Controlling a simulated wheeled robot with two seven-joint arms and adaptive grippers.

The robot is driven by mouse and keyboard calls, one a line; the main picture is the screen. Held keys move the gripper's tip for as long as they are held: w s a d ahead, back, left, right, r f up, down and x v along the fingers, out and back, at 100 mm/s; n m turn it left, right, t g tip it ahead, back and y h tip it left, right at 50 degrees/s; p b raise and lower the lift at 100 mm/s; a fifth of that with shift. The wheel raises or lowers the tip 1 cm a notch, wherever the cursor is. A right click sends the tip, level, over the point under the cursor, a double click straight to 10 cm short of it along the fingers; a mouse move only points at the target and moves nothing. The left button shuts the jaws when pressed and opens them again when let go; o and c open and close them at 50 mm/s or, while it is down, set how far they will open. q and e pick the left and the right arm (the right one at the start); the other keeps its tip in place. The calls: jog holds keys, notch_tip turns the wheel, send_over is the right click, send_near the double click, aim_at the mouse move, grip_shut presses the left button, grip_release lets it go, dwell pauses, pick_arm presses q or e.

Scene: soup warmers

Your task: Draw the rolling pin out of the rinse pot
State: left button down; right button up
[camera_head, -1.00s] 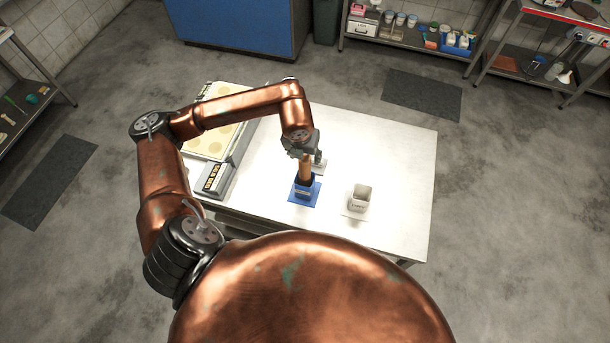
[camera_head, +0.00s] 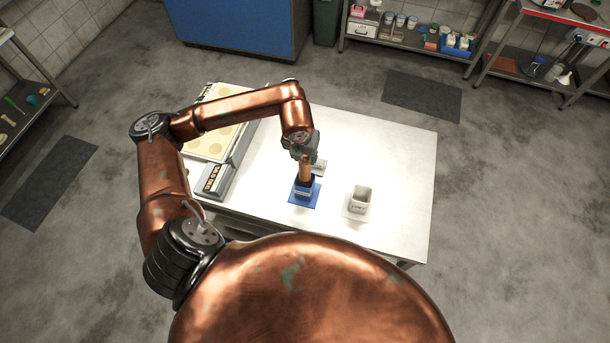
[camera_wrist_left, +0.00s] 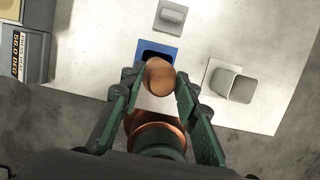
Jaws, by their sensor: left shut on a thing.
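The rolling pin (camera_head: 305,172) is a light brown wooden rod standing upright in the blue rinse pot (camera_head: 303,190). Its lower end is hidden inside the pot. My left gripper (camera_head: 304,157) is above the pot, shut on the upper part of the pin. In the left wrist view the pin's round end (camera_wrist_left: 159,77) shows between the two green and dark fingers, with the blue pot (camera_wrist_left: 154,52) partly hidden behind it. My right gripper is not in view.
A white square pot (camera_head: 360,198) stands to the right on the white table (camera_head: 400,165). A small grey block (camera_head: 320,167) lies just behind the blue pot. A warmer unit (camera_head: 215,180) stands at the left. The table's right side is clear.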

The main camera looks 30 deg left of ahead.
pick_arm(q)
jog(key=shift+r, duration=0.15)
jog(key=shift+r+p, duration=0.35)
jog(key=shift+r, duration=1.35)
jog(key=shift+r+p, duration=0.35)
jog(key=shift+r, duration=1.2)
